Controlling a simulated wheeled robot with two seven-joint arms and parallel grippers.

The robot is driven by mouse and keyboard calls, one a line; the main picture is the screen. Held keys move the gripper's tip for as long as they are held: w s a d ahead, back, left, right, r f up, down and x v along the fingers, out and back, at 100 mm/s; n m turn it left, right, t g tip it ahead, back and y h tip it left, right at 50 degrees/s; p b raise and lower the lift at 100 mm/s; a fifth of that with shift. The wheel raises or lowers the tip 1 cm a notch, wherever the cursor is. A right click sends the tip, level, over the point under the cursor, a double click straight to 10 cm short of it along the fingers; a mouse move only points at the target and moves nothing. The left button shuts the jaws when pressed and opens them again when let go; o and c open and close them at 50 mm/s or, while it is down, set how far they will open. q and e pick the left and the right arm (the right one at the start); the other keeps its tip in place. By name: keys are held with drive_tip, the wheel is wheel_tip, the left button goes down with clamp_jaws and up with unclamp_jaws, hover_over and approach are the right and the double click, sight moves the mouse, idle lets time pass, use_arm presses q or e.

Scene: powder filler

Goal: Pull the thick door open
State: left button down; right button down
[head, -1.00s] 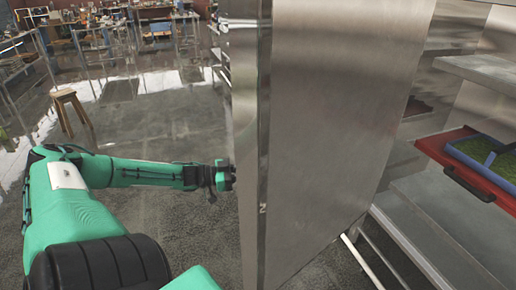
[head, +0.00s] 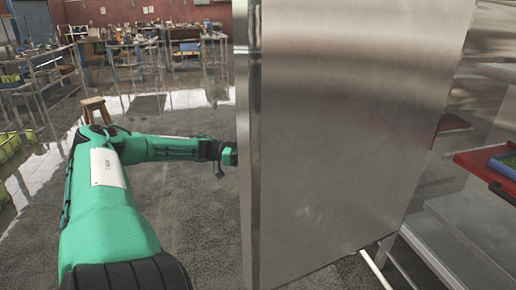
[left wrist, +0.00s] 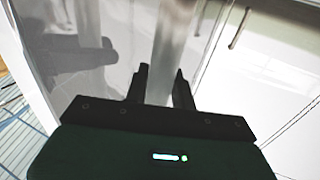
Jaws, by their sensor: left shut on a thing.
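The thick door (head: 350,130) is a tall brushed-steel slab standing open. Its broad face and thick near edge (head: 250,150) show in the head view. My left arm reaches along the far-left side of it. My left gripper (head: 229,155) is partly hidden behind the door's edge. In the left wrist view its two dark fingers (left wrist: 160,82) are closed around a pale upright metal bar, the door handle (left wrist: 173,50). A reflection of the gripper shows in the glossy panel beside it. My right gripper is not in view.
Steel shelves (head: 470,220) show to the right behind the door, with a red tray (head: 480,165) holding a blue-rimmed item. A wooden stool (head: 95,106) stands on the floor at left. Cluttered workbenches (head: 150,45) line the back. The grey floor left of the door is mostly clear.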

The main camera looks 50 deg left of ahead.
use_arm(q)
drive_tip(key=shift+w+a+r, duration=0.1)
drive_tip(key=shift+a, duration=0.1)
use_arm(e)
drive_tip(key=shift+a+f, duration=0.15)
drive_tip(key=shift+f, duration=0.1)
use_arm(q)
drive_tip(key=shift+r, duration=0.1)
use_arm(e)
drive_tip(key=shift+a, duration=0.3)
use_arm(q)
drive_tip(key=c, duration=1.2)
unclamp_jaws()
drive_tip(key=shift+d, duration=0.1)
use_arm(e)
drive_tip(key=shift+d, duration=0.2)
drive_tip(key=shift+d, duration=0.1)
use_arm(q)
drive_tip(key=p+v, duration=0.4)
drive_tip(key=v, duration=1)
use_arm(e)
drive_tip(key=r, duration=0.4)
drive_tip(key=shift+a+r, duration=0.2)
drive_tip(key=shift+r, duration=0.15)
